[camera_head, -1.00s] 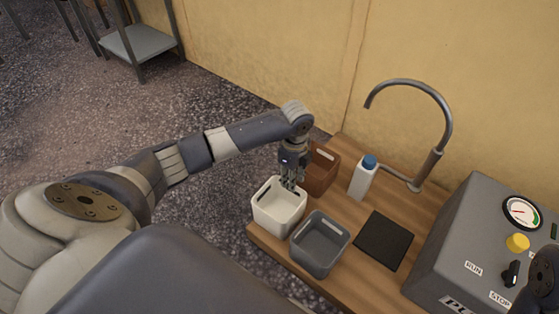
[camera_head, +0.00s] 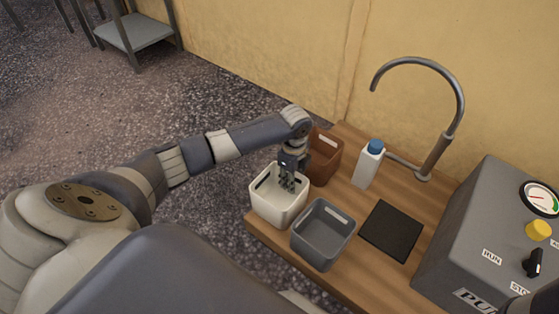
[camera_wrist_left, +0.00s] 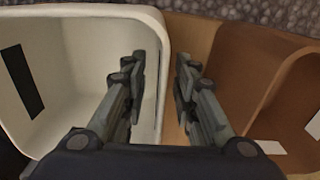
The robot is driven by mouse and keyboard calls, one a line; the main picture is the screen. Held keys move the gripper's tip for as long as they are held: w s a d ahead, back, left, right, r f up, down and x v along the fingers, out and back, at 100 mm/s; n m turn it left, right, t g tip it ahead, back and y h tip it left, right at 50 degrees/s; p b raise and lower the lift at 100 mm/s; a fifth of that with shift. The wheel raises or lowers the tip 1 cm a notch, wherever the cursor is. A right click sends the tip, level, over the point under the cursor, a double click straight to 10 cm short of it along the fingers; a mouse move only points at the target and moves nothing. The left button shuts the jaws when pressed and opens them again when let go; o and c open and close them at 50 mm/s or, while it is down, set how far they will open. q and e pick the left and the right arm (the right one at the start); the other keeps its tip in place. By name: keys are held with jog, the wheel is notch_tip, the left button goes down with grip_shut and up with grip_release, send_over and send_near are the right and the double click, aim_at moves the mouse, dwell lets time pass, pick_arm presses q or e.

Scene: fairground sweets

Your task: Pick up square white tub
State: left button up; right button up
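The square white tub (camera_head: 279,211) stands upright on the wooden counter's near left corner, with a slot in its wall. It fills the left of the left wrist view (camera_wrist_left: 95,20). My left gripper (camera_head: 287,184) points down at the tub's far rim. In the left wrist view its fingers (camera_wrist_left: 160,65) are apart, one over the tub's inside and one outside, with the tub's wall between them. A gap shows between the fingers and the wall; I cannot tell whether either touches it. My right gripper is not seen.
A brown tub (camera_head: 325,160) stands close behind the white one, near the outer finger. A grey tub (camera_head: 323,250) is just right of it. A white bottle with blue cap (camera_head: 367,165), a black mat (camera_head: 391,230), a tap (camera_head: 437,155) and a grey machine (camera_head: 480,225) are farther right.

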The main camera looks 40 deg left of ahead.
pick_arm(q)
notch_tip(320, 180, down, 2)
jog(key=shift+f+b, duration=0.15)
jog(key=shift+b, duration=0.55)
grip_shut()
